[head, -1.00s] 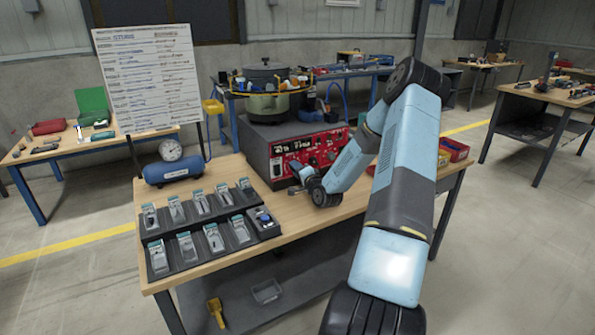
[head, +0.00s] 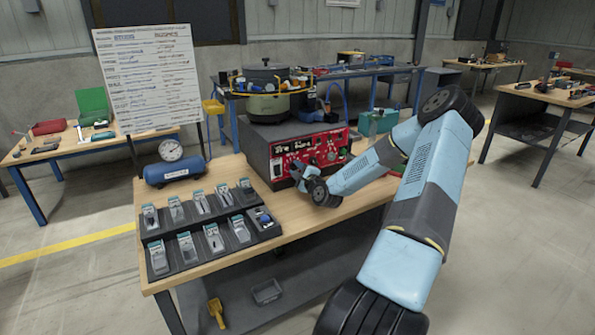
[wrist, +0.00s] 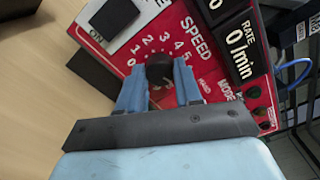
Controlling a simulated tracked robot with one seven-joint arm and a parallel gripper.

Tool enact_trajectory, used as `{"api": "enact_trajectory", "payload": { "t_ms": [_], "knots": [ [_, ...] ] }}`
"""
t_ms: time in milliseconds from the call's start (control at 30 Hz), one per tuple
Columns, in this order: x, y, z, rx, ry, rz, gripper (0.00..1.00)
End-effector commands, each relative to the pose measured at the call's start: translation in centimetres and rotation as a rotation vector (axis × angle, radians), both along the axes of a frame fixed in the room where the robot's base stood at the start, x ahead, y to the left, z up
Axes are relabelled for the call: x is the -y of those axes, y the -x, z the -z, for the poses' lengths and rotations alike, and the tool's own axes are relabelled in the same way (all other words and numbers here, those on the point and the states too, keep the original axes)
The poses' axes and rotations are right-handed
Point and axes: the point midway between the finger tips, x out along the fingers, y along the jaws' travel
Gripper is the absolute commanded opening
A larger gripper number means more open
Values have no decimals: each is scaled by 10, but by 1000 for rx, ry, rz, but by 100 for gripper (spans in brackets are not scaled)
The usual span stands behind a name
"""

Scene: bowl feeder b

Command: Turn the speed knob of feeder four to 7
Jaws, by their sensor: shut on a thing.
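The red control panel (head: 312,152) of the feeder stands on the front of a dark box below the bowl. In the wrist view the black speed knob (wrist: 159,70) sits on the panel below the word SPEED, with white numbers around it. Numbers 0 to 5 show; the rest of the dial is covered by my fingers. My gripper (wrist: 160,85) is shut on the knob, one blue finger on each side. The knob's pointer cannot be made out. In the head view my gripper (head: 298,170) is at the panel's lower left, small and partly hidden by my wrist.
A RATE display (wrist: 240,45) and a MODE label lie right of the knob; a dark switch (wrist: 113,17) is at upper left. Black trays (head: 210,235) with several parts, a blue tank with a gauge (head: 172,168) and a whiteboard (head: 150,75) stand left.

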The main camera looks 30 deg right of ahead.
Motion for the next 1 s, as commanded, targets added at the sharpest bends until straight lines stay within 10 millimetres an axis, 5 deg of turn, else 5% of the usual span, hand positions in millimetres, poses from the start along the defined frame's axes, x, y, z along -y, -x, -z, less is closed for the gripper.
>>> {"api": "enact_trajectory", "payload": {
  "t_ms": [633, 667, 900, 1000],
  "knots": [
    [3, 2, 6, -14, -55, 6, 4],
    [3, 2, 6, -14, -55, 6, 35],
    [2, 1, 3, -9, -54, 3, 58],
    [1, 1, 3, -8, -53, 3, 60]
  ]
}}
